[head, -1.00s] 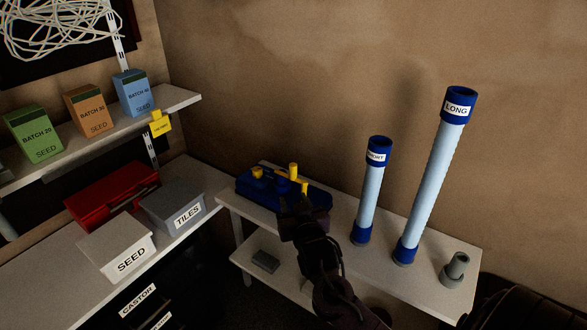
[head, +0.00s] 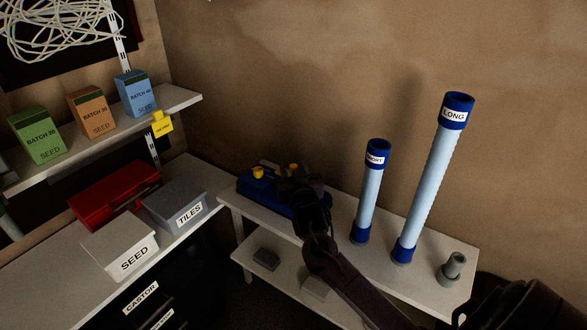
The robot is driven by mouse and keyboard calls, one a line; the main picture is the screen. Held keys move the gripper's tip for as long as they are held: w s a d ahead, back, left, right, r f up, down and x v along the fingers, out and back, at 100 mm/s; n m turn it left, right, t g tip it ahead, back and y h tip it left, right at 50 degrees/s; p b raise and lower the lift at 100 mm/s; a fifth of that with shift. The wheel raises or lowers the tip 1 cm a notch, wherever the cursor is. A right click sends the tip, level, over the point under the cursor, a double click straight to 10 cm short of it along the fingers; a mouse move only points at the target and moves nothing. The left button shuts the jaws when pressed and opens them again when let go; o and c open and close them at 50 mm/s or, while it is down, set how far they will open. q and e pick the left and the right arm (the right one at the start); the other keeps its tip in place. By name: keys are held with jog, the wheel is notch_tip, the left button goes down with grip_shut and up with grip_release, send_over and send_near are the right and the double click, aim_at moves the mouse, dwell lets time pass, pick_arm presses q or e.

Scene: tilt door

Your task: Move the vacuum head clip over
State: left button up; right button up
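A dark blue vacuum head (head: 250,187) lies on the white bench against the wall. A yellow knob (head: 258,172) stands on its left part. Another yellow piece (head: 294,166) shows just behind my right gripper (head: 290,184). My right gripper is over the right half of the vacuum head, reaching in from the lower right. Its dark fingers blend together and hide that half, so I cannot tell if they are shut or touch a yellow piece. Which yellow part is the clip is not clear. My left gripper is out of view.
A short blue tube (head: 369,195) and a long one (head: 432,180) stand upright right of my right arm. A small grey fitting (head: 452,268) is at the bench's right end. A TILES box (head: 176,203), SEED box (head: 120,245) and red case (head: 115,193) fill the left worktop.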

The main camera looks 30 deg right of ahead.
jog(key=shift+c, duration=0.5)
grip_shut()
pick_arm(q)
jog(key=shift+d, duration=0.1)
